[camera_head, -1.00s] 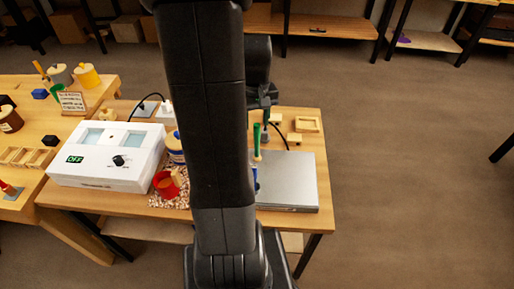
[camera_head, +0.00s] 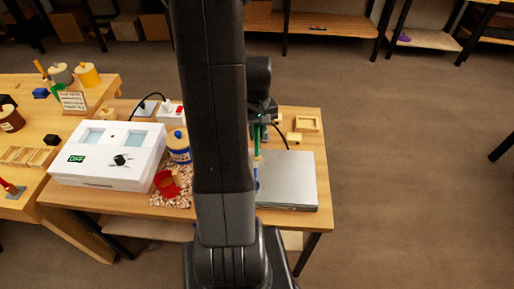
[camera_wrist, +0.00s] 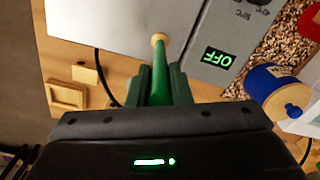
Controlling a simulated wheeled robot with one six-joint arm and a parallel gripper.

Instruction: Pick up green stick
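The green stick (camera_head: 257,145) stands roughly upright over the grey metal plate at the right of the bench, with a pale tan lower tip. In the wrist view the green stick (camera_wrist: 159,78) points away from me, its tan round end over the grey surface. My gripper (camera_head: 262,118) is above and around its upper part. In the wrist view the two dark fingers of my gripper (camera_wrist: 159,88) lie on either side of the stick, very near it. I cannot tell whether they press on it.
The grey plate (camera_head: 292,182) lies under the stick. A white device (camera_head: 100,172) with an OFF display stands left, with a red cup (camera_head: 168,184) and a blue jar (camera_head: 178,150) between. Small wooden pieces (camera_head: 307,123) lie behind the plate. Open floor is at the right.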

